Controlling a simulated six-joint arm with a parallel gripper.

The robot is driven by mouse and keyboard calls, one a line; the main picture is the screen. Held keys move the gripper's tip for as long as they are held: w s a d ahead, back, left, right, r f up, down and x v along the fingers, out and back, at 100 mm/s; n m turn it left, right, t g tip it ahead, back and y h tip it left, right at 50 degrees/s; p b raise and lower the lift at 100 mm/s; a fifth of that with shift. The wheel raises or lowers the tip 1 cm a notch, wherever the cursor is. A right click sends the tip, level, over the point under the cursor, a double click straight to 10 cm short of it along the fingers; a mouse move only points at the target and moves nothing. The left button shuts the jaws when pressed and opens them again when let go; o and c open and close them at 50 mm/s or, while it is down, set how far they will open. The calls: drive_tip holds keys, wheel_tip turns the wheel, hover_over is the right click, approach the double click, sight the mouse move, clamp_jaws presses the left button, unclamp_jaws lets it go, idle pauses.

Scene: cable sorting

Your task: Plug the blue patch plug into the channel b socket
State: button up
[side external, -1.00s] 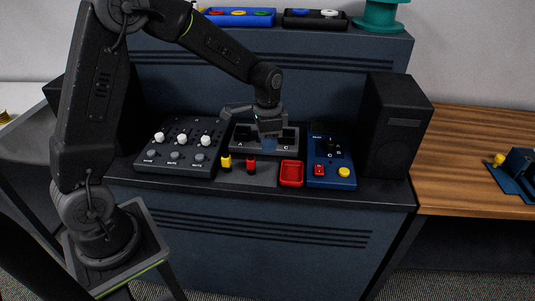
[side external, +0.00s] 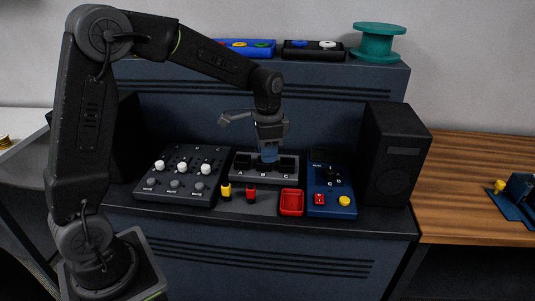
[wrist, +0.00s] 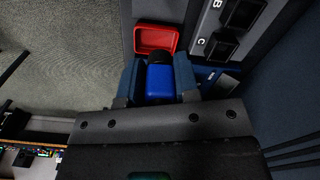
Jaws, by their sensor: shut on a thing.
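My gripper (side external: 268,156) is above the black socket panel (side external: 236,182), over its B and C part in the side view. In the wrist view its blue fingers (wrist: 158,85) are shut on the blue patch plug (wrist: 160,86), whose black end (wrist: 157,57) points up the picture. The plug looks held in the air, clear of the sockets; its height is hard to tell. The panel carries the letters A, B and C. In the wrist view the B socket (wrist: 245,14) and the C socket (wrist: 221,46) are right of the plug. In the side view the gripper hides part of the panel.
A yellow plug (side external: 226,192) and a red plug (side external: 251,194) stand in front of the panel, left of a red tray (side external: 291,214). A mixer (side external: 160,188) is at left. A blue control box (side external: 331,209) and a black speaker (side external: 393,155) are at right.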

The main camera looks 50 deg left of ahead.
drive_tip(key=shift+w+a+f, duration=1.1)
drive_tip(key=shift+w+a, duration=0.1)
drive_tip(key=shift+a, duration=0.55)
drive_tip(key=shift+w+a+f, duration=1.05)
drive_tip(key=shift+w+a, duration=0.15)
drive_tip(key=shift+a, duration=0.6)
drive_tip(key=shift+w+a+f, duration=1.1)
drive_tip(key=shift+w+a, duration=0.1)
drive_tip(key=shift+a, duration=0.55)
drive_tip(key=shift+f, duration=0.2)
drive_tip(key=shift+f, duration=0.35)
drive_tip(key=shift+f, duration=1.25)
